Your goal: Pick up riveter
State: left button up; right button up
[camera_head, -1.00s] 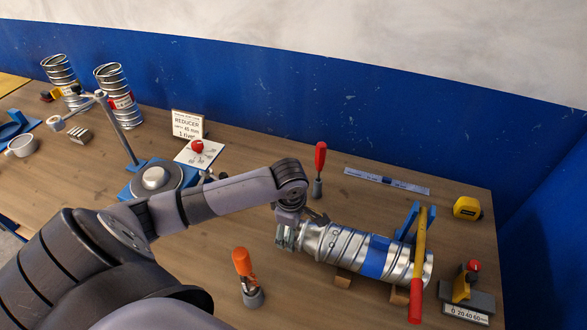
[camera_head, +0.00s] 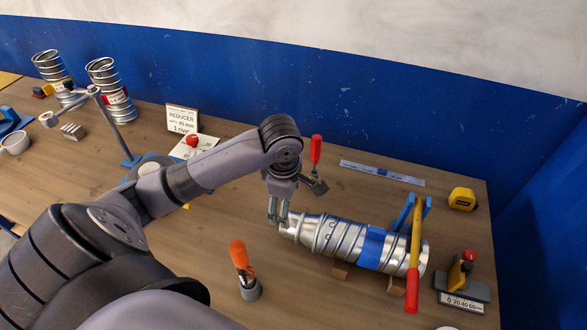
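No tool here is labelled as a riveter, so I cannot tell for sure which one it is. A long tool with a yellow shaft and red grip (camera_head: 414,262) leans across the right end of the metal duct (camera_head: 343,242). An orange-handled tool (camera_head: 238,254) stands in a grey holder at the front. A red-handled tool (camera_head: 316,150) stands behind the duct. My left gripper (camera_head: 277,219) hangs beside the duct's narrow left end. Its two fingers point down, look slightly apart and hold nothing visible. My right gripper is out of view.
The duct rests on wooden blocks (camera_head: 339,271) beside a blue bracket (camera_head: 405,212). A yellow tape measure (camera_head: 462,198) and a dark gauge block (camera_head: 470,291) lie at right. Two spiral ducts (camera_head: 110,92) stand far left.

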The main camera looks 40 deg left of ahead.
aim_at(237, 248)
jog(key=k+l, duration=1.25)
